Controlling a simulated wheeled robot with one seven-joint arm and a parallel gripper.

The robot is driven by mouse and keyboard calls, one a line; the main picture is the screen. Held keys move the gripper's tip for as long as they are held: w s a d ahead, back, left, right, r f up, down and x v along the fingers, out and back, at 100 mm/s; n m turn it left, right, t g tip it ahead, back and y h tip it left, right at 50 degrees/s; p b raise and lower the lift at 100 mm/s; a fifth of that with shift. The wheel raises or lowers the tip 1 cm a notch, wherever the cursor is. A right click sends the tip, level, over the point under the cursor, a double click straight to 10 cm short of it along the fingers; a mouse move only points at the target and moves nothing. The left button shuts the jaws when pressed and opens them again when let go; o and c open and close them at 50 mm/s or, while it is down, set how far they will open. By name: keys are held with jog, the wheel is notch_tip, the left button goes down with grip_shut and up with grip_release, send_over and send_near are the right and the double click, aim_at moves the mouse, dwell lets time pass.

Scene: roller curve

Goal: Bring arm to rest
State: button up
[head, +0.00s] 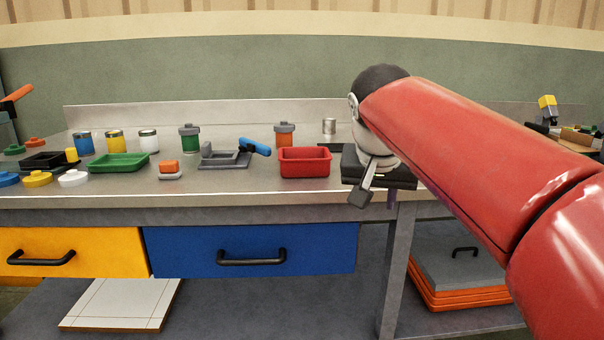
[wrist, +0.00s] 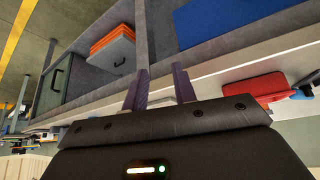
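My red arm (head: 475,150) reaches from the lower right across the right part of the workbench. My gripper (head: 390,198) hangs at the bench's front edge, near the bench leg, largely hidden by its own dark body in the head view. In the wrist view the two purple-grey fingers of my gripper (wrist: 160,80) stand apart, with only the bench edge behind the gap. It is open, and I see nothing held.
The workbench (head: 240,185) carries a red tray (head: 305,162), a green tray (head: 120,162), and several jars, cans and lids. A blue drawer (head: 255,250) and yellow drawer (head: 75,252) are below. An orange-grey box (head: 460,270) stands underneath, right. Space before the drawers looks clear.

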jog(key=s+d+f+n+y, duration=0.2)
jog(key=s+f+n, duration=0.1)
jog(key=s+f, duration=1.7)
jog(key=shift+s+d+f, duration=0.3)
jog(key=shift+s+f, duration=0.1)
jog(key=shift+s, duration=0.15)
